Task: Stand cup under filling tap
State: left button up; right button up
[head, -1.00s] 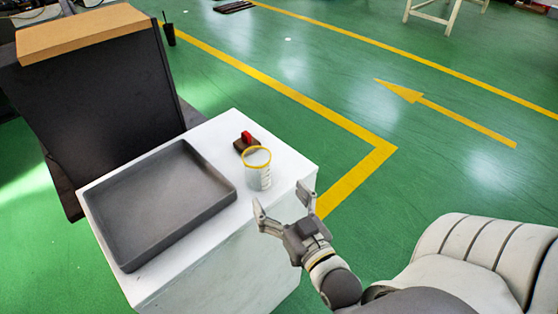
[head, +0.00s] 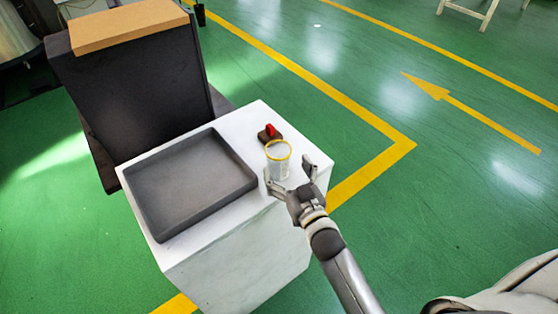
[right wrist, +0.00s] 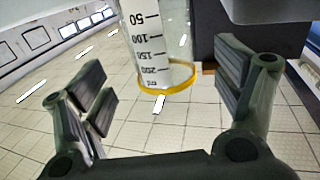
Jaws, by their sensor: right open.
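The clear cup (head: 278,162) with a yellow rim stands upright on the white block's top, to the right of the grey tray. In the right wrist view the cup (right wrist: 160,45) shows upside down, with its ml scale and yellow rim. My right gripper (head: 288,174) is open, its fingers reaching to either side of the cup; whether they touch it I cannot tell. A small dark brown block with a red handle (head: 270,133) is just behind the cup; it may be the tap. My left gripper is not in view.
The shallow grey tray (head: 235,190) covers much of the white block (head: 240,270). A tall dark panel with a tan top (head: 130,28) stands behind the tray. Green floor with yellow lines is open to the right.

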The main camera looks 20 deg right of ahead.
aim_at(283, 166)
jog(key=shift+w+a+f+p, duration=0.2)
jog(key=shift+w+p, duration=0.2)
jog(key=shift+w, duration=0.9)
jog(key=shift+w+a+f+p, duration=0.15)
jog(key=shift+w+p, duration=0.2)
jog(key=shift+w, duration=0.95)
jog(key=shift+r, duration=0.1)
jog(key=c, duration=1.1)
jog(key=shift+o, duration=0.2)
